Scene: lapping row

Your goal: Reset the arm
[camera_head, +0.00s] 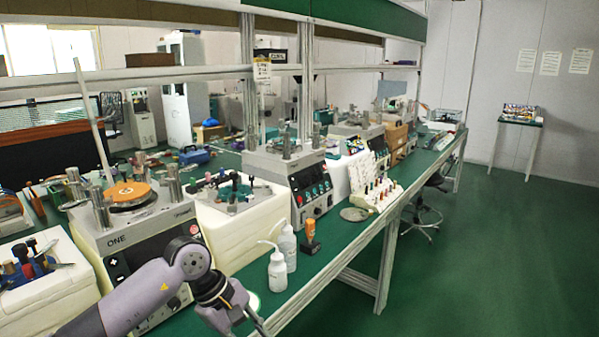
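My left gripper (256,320) hangs at the bottom edge, over or in front of the green bench top. Its fingers are small and partly cut off by the frame, so I cannot tell whether it is open or shut. I see nothing clearly held in it. My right arm and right gripper are not in view.
The lapping machine marked ONE (158,240) stands left of the gripper. White squeeze bottles (278,270) and an orange-topped tool (310,236) stand on the bench just beyond it. An overhead shelf (160,76) runs above the bench. Green floor (500,270) is clear at right.

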